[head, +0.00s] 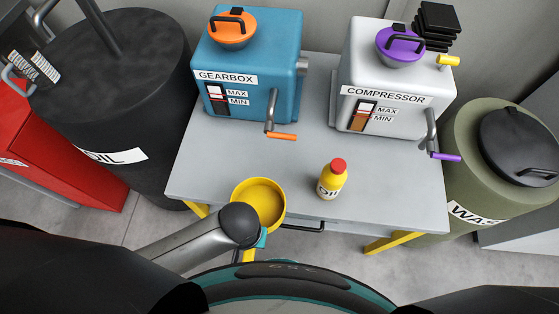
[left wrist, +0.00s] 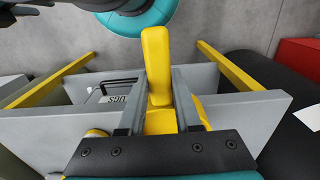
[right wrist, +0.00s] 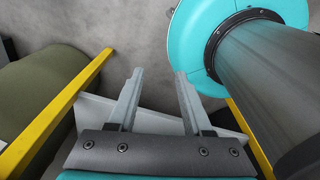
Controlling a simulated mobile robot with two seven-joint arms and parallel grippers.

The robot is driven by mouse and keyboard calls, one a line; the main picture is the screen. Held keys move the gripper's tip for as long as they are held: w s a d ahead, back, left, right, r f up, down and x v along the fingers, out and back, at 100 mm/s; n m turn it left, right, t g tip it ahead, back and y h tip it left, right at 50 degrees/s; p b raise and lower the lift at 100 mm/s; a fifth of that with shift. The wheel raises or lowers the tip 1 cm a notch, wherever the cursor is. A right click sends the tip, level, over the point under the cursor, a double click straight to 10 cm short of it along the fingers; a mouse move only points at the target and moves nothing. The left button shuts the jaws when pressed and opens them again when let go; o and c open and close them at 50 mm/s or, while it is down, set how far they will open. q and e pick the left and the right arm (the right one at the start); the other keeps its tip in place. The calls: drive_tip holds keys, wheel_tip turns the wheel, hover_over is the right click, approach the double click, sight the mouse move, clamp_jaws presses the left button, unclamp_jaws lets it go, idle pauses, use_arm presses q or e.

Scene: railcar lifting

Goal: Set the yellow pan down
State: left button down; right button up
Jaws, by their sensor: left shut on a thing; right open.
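The yellow pan (head: 262,200) is a round, empty-looking dish at the front edge of the grey table (head: 385,205), left of the oil bottle. I cannot tell whether its base touches the tabletop. My left gripper (left wrist: 157,98) is shut on the pan's yellow handle (left wrist: 156,55), which stands between its two fingers in the left wrist view. In the head view my left arm mostly hides this grip. My right gripper (right wrist: 158,76) is open and empty in the right wrist view. It is not visible in the head view.
On the table stand a blue gearbox (head: 283,60), a white compressor (head: 365,75) and a yellow oil bottle (head: 331,182) with a red cap. A black oil drum (head: 110,100) is left, an olive waste drum (head: 470,125) right. The tabletop's left front is clear.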

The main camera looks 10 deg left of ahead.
sight(264, 181)
use_arm(q)
drive_tip(key=w+b, duration=0.1)
drive_tip(key=w, duration=0.7)
drive_tip(key=w+b, duration=0.2)
drive_tip(key=w, duration=0.6)
drive_tip(key=shift+w+d+f, duration=0.1)
drive_tip(key=shift+w+d, duration=0.05)
drive_tip(key=shift+d, duration=0.05)
drive_tip(key=shift+w, duration=0.45)
drive_tip(key=f+b, duration=0.1)
drive_tip(key=f, duration=0.2)
drive_tip(key=shift+w+b, duration=0.3)
drive_tip(key=shift+b, duration=0.05)
drive_tip(key=shift+f, duration=0.15)
drive_tip(key=shift+f, duration=0.1)
drive_tip(key=c, duration=0.6)
unclamp_jaws()
drive_tip(key=shift+f, duration=0.1)
wheel_tip(264, 181, up, 12)
drive_tip(key=p, duration=0.4)
drive_tip(key=shift+r, duration=0.2)
